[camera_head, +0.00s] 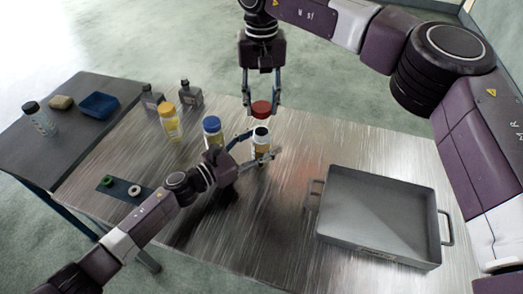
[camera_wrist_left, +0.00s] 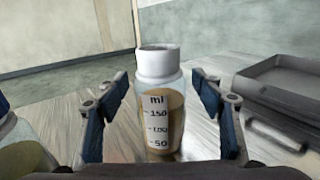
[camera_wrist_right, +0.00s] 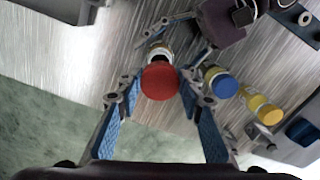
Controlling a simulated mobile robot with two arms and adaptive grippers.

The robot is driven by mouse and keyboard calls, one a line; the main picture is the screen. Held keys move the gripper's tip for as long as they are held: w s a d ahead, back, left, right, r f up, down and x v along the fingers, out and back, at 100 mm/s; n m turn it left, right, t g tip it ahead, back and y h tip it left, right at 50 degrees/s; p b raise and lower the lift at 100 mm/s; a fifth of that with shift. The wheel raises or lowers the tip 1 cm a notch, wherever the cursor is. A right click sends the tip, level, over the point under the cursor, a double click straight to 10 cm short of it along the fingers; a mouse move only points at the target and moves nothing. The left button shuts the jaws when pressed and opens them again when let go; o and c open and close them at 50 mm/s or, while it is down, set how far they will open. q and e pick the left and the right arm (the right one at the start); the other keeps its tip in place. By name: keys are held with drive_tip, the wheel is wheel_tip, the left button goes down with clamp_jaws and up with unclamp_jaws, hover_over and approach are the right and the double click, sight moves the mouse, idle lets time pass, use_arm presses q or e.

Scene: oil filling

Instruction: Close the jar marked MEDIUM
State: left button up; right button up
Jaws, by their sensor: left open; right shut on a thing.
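An open jar (camera_head: 261,153) with a white neck stands upright on the metal table. In the left wrist view the jar (camera_wrist_left: 164,125) shows ml marks and amber liquid; I see no MEDIUM marking. My left gripper (camera_head: 262,147) is open, its fingers on both sides of this jar; they appear apart from it in the left wrist view (camera_wrist_left: 165,120). My right gripper (camera_head: 261,99) is shut on a red lid (camera_head: 261,108), just above the jar's mouth. The lid (camera_wrist_right: 160,80) partly covers the jar in the right wrist view.
A blue-capped jar (camera_head: 212,126) stands close left of the open jar, with a yellow-capped one (camera_head: 169,122) beyond. Dark bottles (camera_head: 190,95) stand behind. A grey handled tray (camera_head: 385,205) fills the right. A dark plate (camera_head: 122,188) with rings lies left. The front middle is clear.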

sight(261, 132)
use_arm(q)
clamp_jaws()
use_arm(e)
drive_tip(key=shift+f, duration=2.5)
drive_tip(key=shift+f, duration=0.1)
drive_tip(key=shift+f, duration=0.8)
drive_tip(key=shift+f, duration=0.55)
